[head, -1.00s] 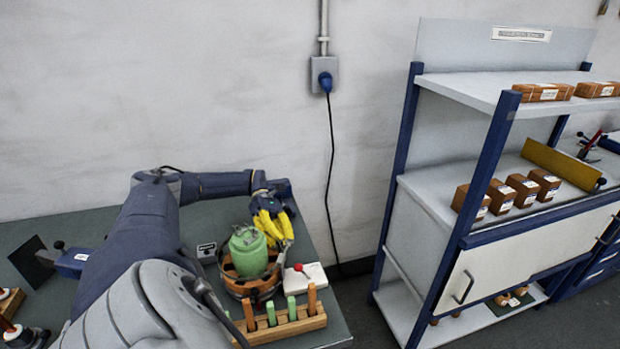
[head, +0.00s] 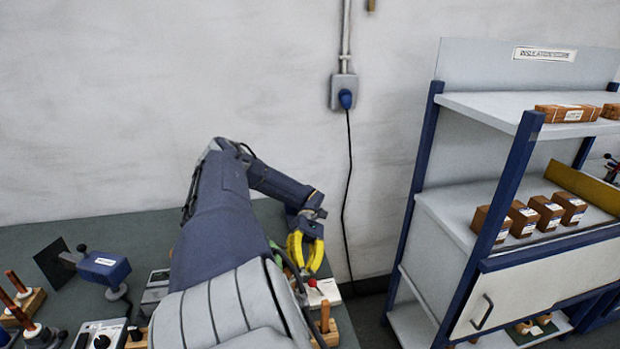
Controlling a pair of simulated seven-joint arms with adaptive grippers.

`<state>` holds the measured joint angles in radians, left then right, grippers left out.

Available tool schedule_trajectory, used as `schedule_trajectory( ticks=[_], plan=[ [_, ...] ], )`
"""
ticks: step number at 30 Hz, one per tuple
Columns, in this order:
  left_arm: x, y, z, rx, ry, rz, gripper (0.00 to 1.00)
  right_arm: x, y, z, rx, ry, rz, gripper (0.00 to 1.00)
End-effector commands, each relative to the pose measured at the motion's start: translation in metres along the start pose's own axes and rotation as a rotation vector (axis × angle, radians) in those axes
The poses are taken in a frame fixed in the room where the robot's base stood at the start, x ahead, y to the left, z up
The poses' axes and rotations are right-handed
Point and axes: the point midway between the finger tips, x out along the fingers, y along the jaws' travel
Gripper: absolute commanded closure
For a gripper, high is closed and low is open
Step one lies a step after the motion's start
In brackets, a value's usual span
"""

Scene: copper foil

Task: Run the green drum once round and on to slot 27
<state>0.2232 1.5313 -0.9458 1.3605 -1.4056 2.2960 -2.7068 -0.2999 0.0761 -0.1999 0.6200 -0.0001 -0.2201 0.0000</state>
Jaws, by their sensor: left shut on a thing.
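The green drum (head: 276,246) is almost wholly hidden behind my left arm in the head view; only a sliver of green shows. My left gripper (head: 304,258), with yellow fingers, is at the drum's right side, pointing down. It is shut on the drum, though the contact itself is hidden. The drum's slot marks cannot be seen. My right gripper is not in view.
A wooden peg rack (head: 331,335) is partly hidden in front. A blue device (head: 104,268) stands at the left. Shelving (head: 421,160) stands to the right, beyond a floor gap.

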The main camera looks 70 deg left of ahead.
Motion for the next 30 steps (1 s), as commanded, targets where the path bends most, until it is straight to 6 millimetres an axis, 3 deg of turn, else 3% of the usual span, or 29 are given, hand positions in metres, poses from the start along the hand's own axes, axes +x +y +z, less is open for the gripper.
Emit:
schedule_trajectory(
  ticks=[1, 10, 11, 20, 30],
  plan=[
    [0.0052, 0.0009, -0.0098, 0.000, 0.017, -0.007, 1.00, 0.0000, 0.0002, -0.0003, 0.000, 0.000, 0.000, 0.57],
    [0.0051, 0.0009, -0.0098, 0.000, 0.017, -0.006, 1.00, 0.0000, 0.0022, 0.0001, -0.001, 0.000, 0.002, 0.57],
    [0.0051, 0.0009, -0.0098, 0.000, 0.017, -0.006, 0.83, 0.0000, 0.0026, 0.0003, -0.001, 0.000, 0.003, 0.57],
    [0.0044, 0.0004, -0.0091, -0.001, 0.017, -0.006, 0.50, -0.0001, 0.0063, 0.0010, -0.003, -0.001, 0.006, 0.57],
    [0.0022, 0.0005, -0.0055, 0.002, 0.014, -0.002, 0.50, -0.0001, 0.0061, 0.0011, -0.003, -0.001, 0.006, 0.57]
  ],
)
